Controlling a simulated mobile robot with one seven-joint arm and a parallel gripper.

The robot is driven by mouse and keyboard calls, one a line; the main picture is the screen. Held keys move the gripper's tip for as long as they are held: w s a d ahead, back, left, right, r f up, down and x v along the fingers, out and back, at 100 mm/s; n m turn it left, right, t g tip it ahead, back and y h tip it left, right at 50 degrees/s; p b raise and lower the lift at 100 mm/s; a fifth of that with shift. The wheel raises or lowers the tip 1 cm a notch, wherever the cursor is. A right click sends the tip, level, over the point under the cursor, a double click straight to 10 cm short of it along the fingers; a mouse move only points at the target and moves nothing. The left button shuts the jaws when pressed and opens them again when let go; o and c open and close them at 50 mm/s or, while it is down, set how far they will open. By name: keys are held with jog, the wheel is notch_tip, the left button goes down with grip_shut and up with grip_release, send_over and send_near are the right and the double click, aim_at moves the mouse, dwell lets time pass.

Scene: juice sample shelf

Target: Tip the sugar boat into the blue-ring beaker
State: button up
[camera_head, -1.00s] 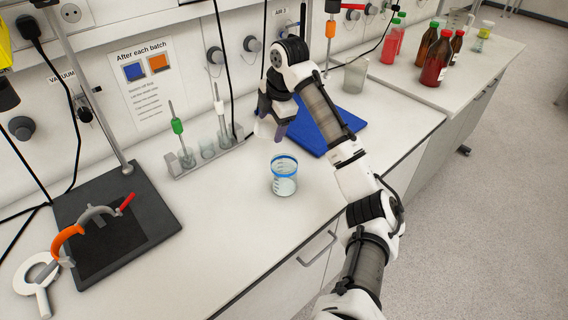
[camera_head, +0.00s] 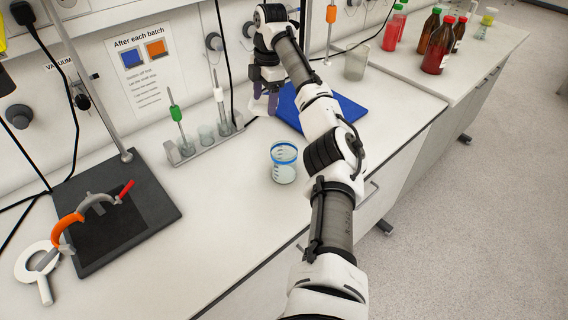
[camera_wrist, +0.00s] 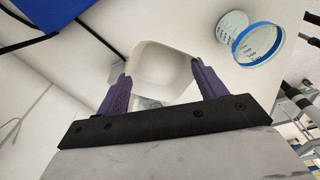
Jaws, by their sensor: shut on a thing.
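The blue-ring beaker (camera_head: 284,163) stands upright on the white bench in the head view, with pale contents low inside. It also shows at the upper right in the wrist view (camera_wrist: 258,42), clear of my gripper. My gripper (camera_head: 264,104) is behind the beaker and slightly left of it, by the blue mat's left end. Its purple fingers are shut on the white sugar boat (camera_wrist: 162,62), which shows between them in the wrist view. The boat's inside looks pale and smooth; I cannot tell whether sugar is in it. In the head view the boat is mostly hidden.
A glass rack (camera_head: 205,146) with several vessels stands left of my gripper. The blue mat (camera_head: 345,108) lies to the right, with an empty-looking beaker (camera_head: 355,64) behind it. A dark stand base (camera_head: 150,205) is at the left. The bench around the blue-ring beaker is clear.

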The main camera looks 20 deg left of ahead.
jog(key=shift+w+a+r, duration=0.6)
jog(key=shift+w+r, duration=0.1)
jog(key=shift+w, duration=0.1)
dwell(1.0)
